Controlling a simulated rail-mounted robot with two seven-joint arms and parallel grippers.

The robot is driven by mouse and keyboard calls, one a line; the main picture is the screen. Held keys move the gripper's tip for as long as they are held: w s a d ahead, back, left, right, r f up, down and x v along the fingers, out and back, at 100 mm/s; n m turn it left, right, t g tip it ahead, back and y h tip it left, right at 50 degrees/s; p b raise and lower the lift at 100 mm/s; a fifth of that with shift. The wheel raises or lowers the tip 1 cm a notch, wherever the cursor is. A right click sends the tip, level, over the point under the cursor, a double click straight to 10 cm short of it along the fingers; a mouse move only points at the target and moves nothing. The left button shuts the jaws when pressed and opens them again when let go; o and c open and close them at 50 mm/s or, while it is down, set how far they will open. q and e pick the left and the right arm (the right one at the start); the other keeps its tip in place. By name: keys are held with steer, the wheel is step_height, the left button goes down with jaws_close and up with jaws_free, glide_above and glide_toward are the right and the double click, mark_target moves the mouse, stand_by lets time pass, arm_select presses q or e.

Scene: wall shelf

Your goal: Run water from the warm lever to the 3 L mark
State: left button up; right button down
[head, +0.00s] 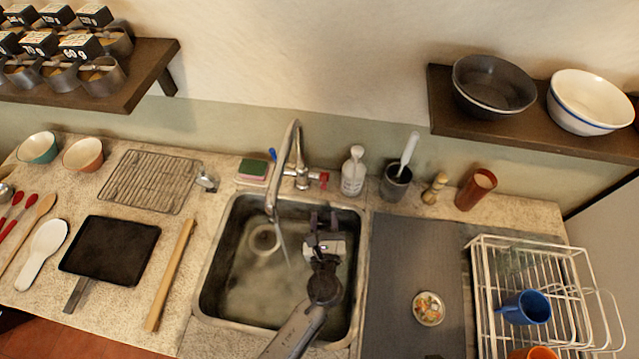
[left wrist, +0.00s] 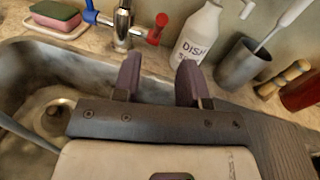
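The warm lever, red (head: 323,179), is on the right of the tap (head: 291,160); it also shows in the left wrist view (left wrist: 157,30). The blue lever (head: 273,155) is on the left. A thin pale streak (head: 283,243), looking like running water, slants down from the spout into the metal sink (head: 229,225). The drain (head: 263,241) shows beneath. I cannot make out a 3 L mark or a clear water level. My left gripper (head: 323,217) is over the sink's right side, open and empty, fingers toward the wall. It is apart from the red lever.
A dish soap bottle (head: 352,174) and a grey cup with a brush (head: 396,183) stand right of the tap. A sponge (head: 253,170) lies left. A dish rack (head: 480,290) stands at right. Wall shelves (head: 150,75) overhang both sides.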

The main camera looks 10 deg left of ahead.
mark_target(324, 184)
arm_select(q)
steer(key=w, duration=0.3)
steer(key=w+a, duration=0.1)
steer(key=w, duration=0.6)
steer(key=shift+w+a+b, duration=0.15)
steer(key=shift+a+b, duration=0.15)
steer(key=shift+a, duration=0.05)
jaws_close()
